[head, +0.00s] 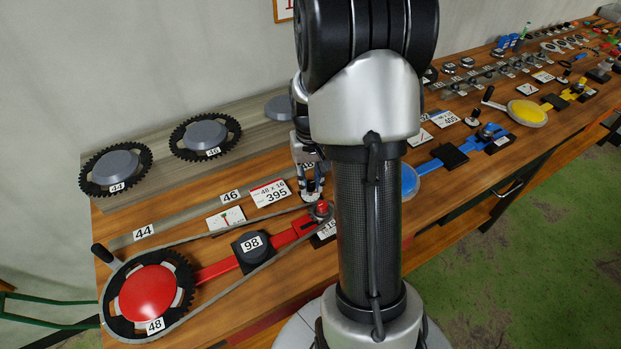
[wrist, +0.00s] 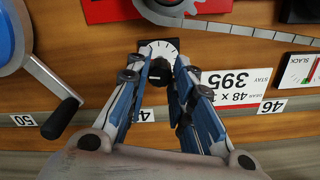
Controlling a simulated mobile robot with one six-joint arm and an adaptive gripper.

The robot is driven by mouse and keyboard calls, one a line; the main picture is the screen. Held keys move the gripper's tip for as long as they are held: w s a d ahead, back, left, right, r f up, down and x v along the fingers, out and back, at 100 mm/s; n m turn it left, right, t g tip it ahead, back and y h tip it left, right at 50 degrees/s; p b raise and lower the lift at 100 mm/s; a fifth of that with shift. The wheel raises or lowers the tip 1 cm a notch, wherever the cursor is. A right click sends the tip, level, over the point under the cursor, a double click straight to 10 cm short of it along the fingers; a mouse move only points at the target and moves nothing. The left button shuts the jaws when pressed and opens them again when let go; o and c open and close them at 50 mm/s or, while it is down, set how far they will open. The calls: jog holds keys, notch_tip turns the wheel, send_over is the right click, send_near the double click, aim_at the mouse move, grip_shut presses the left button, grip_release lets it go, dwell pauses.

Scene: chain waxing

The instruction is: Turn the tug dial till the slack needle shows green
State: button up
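The tug dial, a black knob (wrist: 158,71) on a white plate with tick marks (wrist: 165,47), shows in the wrist view. My gripper (wrist: 160,62) is open, with one finger on each side of the knob. A gap shows beside the knob at the left finger; contact on the right is unclear. In the head view my gripper (head: 312,190) points down at the board beside the red arm's end. The slack gauge (wrist: 302,71) is cut off at the wrist view's edge. It shows whole in the head view (head: 226,219), with red and green marks, but its needle is too small to read.
A chain loops around the red 48 sprocket (head: 150,290) and the small wheel (head: 321,210). A 98 block (head: 253,250) stands inside the loop. The 395 card (head: 270,192) lies near my gripper. A blue disc with a crank (wrist: 62,118) is left of my fingers in the wrist view.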

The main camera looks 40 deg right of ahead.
aim_at(310, 183)
jog(key=o, duration=0.4)
notch_tip(310, 183, up, 12)
dwell(0.6)
dwell(0.4)
jog(key=s+a+r+n+t, duration=0.1)
jog(key=s+a+r+n, duration=0.1)
jog(key=s+a, duration=0.3)
jog(key=s+a+r+n+t, duration=0.2)
jog(key=s+a, duration=0.3)
jog(key=a, duration=0.5)
jog(key=s+a+r+n+t, duration=0.1)
jog(key=s+a+r+n, duration=0.1)
jog(key=s+a, duration=0.3)
jog(key=shift+a+r+t, duration=0.15)
jog(key=shift+a+r, duration=0.1)
jog(key=shift+a, duration=0.65)
jog(key=shift+a+r+t, duration=0.15)
jog(key=shift+a+r, duration=0.1)
jog(key=shift+a, duration=0.65)
